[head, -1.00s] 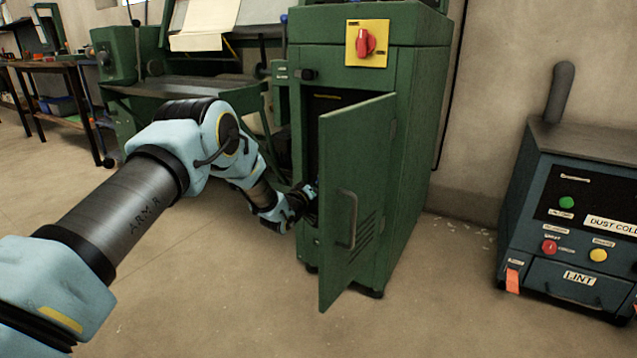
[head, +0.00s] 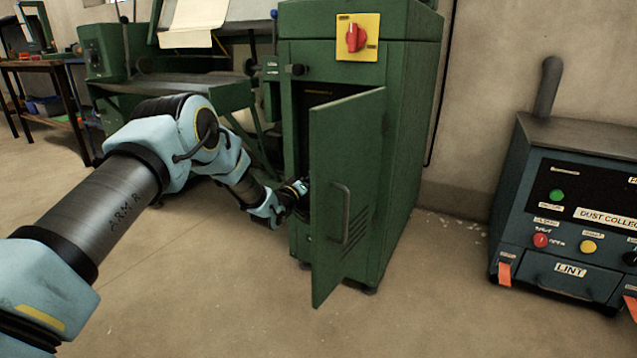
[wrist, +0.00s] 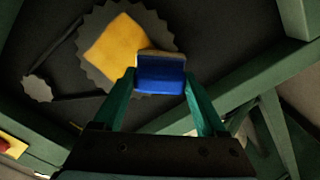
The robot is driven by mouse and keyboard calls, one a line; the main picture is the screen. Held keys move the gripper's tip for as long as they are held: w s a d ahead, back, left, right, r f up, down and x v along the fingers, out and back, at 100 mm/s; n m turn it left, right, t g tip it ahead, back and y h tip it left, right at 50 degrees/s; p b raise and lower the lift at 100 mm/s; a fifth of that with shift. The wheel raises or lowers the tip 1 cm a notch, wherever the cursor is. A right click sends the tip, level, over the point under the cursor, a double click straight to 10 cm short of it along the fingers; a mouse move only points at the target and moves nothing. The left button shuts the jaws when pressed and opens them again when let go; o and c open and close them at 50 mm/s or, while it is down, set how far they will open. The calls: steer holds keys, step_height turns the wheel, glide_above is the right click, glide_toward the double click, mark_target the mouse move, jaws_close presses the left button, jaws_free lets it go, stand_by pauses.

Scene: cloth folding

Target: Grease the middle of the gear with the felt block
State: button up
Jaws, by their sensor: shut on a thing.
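In the wrist view my gripper (wrist: 161,82) is shut on the felt block, a blue block (wrist: 160,82) with a greyish strip along its far edge. A large grey toothed gear (wrist: 93,76) lies beyond it against a dark backing. A yellow patch (wrist: 113,50) with uneven edges covers much of the gear's middle. The block overlaps the lower right of the gear and patch in the picture; I cannot tell whether it touches them. In the head view my gripper is hidden inside the green cabinet (head: 405,150), behind its open door (head: 345,130).
A smaller toothed wheel (wrist: 37,89) sits left of the gear. Green frame bars (wrist: 255,75) border the opening at the right. The cabinet door stands open close to my wrist.

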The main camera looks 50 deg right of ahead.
steer(key=shift+w+r, duration=0.25)
steer(key=shift+w, duration=0.35)
steer(key=shift+a, duration=0.1)
steer(key=shift+p+v, duration=1.6)
steer(key=shift+v, duration=1.35)
steer(key=shift+s+f, duration=0.1)
steer(key=shift+f, duration=0.05)
steer(key=shift+a, duration=0.1)
steer(key=shift+p+v, duration=0.7)
steer(key=shift+v, duration=0.7)
